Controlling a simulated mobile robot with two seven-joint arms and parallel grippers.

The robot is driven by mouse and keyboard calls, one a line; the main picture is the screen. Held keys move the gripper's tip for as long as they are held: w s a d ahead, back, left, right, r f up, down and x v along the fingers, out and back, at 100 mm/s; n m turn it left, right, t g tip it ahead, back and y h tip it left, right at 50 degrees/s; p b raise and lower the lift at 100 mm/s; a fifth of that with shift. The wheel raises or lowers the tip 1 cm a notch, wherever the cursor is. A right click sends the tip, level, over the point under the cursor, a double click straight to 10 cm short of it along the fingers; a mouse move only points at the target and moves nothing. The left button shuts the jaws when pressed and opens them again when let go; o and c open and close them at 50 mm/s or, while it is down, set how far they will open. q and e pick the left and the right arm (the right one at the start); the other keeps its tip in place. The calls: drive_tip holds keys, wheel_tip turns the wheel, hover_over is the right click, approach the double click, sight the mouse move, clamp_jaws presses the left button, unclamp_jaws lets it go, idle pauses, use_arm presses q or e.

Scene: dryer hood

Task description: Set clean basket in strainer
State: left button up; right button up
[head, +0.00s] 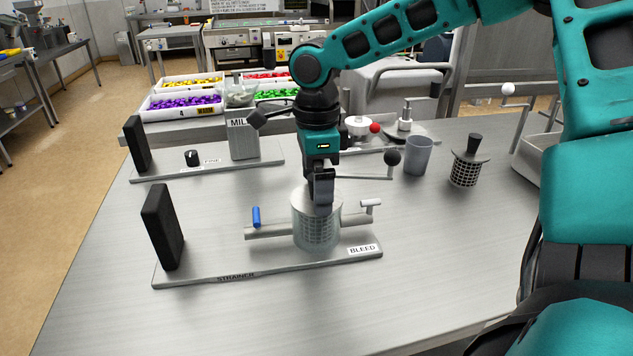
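The strainer (303,240) is a clear upright cylinder on a grey base plate lettered STRAINER and BLEED. A pale mesh basket (318,229) shows inside it, upright; its top is partly covered by my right gripper. My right gripper (322,200) points straight down at the top of the strainer, over its middle. Its near finger hides the far one and any handle between them, so its grip is unclear. A second mesh basket (464,174), darker and with a black handle, stands upright on the table to the right. My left gripper is out of view.
A blue lever (256,217) and a white-handled valve (371,205) flank the strainer. A black block (163,227) stands at the plate's left end. A grey cup (418,155) stands behind. A MILL station (242,138) and candy trays (185,104) lie farther back. The front right table is clear.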

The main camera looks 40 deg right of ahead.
wheel_tip(320, 180, up, 13)
drive_tip(key=p, duration=0.1)
drive_tip(key=shift+f, duration=0.2)
idle(0.5)
